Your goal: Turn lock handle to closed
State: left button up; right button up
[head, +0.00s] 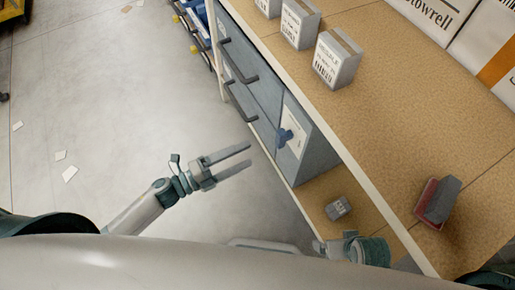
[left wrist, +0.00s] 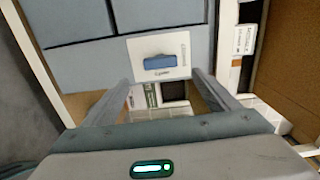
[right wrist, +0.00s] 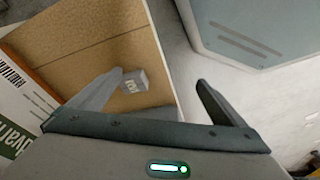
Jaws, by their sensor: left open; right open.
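The lock handle (head: 285,137) is a small blue knob on a light plate on the grey cabinet (head: 308,160) under the shelf. In the left wrist view the blue handle (left wrist: 160,62) lies roughly level on its white plate (left wrist: 178,48), with small lettering below it. My left gripper (head: 242,158) is open and empty, left of the handle and apart from it. Its fingers (left wrist: 160,88) point toward the cabinet in the left wrist view. My right gripper (right wrist: 160,82) is open and empty near the lower shelf; its fingers are mostly hidden in the head view.
Drawers with dark bar handles (head: 240,70) sit beside the lock. Small labelled boxes (head: 338,60) stand on the upper shelf (head: 400,110), with a red and grey block (head: 437,202). A small grey box (head: 338,208) lies on the lower shelf. The floor at left is mostly clear.

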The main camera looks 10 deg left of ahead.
pick_arm(q)
jog(key=shift+v, duration=1.95)
pick_arm(e)
jog(key=shift+r, duration=0.9)
jog(key=shift+s+f, duration=0.1)
jog(key=shift+s, duration=0.05)
pick_arm(q)
jog(key=a+f+n+t+y+p, duration=0.1)
jog(key=a+f+n+y+p, duration=0.65)
jog(key=f+n+y, duration=0.6)
jog(key=s+d+f+n+g+p, duration=0.2)
jog(key=s+f+n+g, duration=0.4)
jog(key=s+f+n, duration=0.7)
jog(key=shift+s+p, duration=0.3)
jog(key=shift+s, duration=0.4)
pick_arm(e)
notch_tip(320, 180, down, 16)
jog(key=w+a+t, duration=0.2)
jog(key=shift+a+t+y, duration=0.25)
jog(key=shift+t+y, duration=0.05)
jog(key=shift+y, duration=0.1)
pick_arm(q)
jog(key=shift+d, duration=0.1)
